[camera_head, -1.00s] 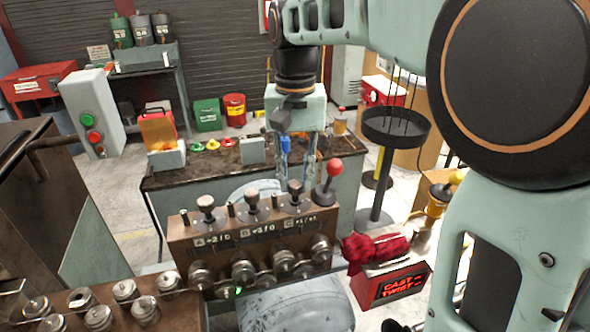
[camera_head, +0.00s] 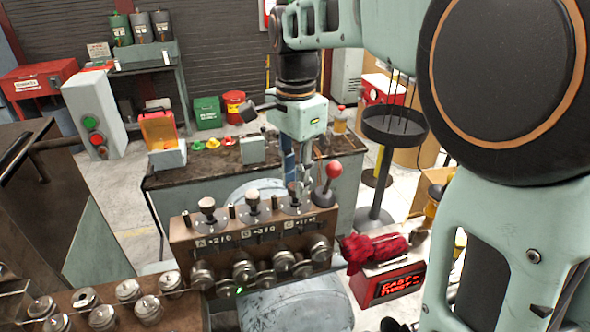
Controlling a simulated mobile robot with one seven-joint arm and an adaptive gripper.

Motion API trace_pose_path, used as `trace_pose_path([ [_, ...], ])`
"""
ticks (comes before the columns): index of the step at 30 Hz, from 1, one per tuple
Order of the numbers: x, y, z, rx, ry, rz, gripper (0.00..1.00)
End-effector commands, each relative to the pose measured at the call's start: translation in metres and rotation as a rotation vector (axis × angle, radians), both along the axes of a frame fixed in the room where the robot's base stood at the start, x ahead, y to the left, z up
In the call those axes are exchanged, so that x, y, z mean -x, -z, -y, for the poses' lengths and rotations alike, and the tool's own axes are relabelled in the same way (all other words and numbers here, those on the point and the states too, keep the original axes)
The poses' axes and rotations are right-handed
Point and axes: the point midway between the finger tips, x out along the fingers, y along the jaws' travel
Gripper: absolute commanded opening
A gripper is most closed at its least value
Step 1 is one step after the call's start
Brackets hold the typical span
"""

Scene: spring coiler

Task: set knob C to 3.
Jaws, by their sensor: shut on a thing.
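Knob C (camera_head: 295,208) is the right one of three dark knobs on top of the brown control box, above a label starting with C. Its value is too small to read surely. My gripper (camera_head: 299,184) points down over knob C and is shut on its upper part. The fingers hide part of the knob. Knob A (camera_head: 207,205) and knob B (camera_head: 252,201) stand free to the left, with labels on the front of the box (camera_head: 184,240).
A red-balled lever (camera_head: 332,172) stands close to the right of knob C. Short dark posts stand between the knobs. Metal rollers line the front of the box. A red cloth (camera_head: 373,247) and a red-lettered sign box (camera_head: 396,284) are at right.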

Motion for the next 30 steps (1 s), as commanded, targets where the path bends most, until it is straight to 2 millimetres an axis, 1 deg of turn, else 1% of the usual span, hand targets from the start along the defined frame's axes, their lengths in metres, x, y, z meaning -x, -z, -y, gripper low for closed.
trace_pose_path([
  [6, 0.0002, 0.0004, 0.0002, 0.000, 0.117, -0.001, 0.00],
  [12, 0.0002, 0.0005, 0.0002, 0.001, 0.174, -0.001, 0.00],
  [28, 0.0003, 0.0006, 0.0005, 0.001, 0.195, -0.001, 0.00],
  [29, 0.0003, 0.0006, 0.0005, 0.001, 0.195, -0.002, 0.24],
  [30, 0.0003, 0.0006, 0.0005, 0.001, 0.195, -0.001, 0.29],
])
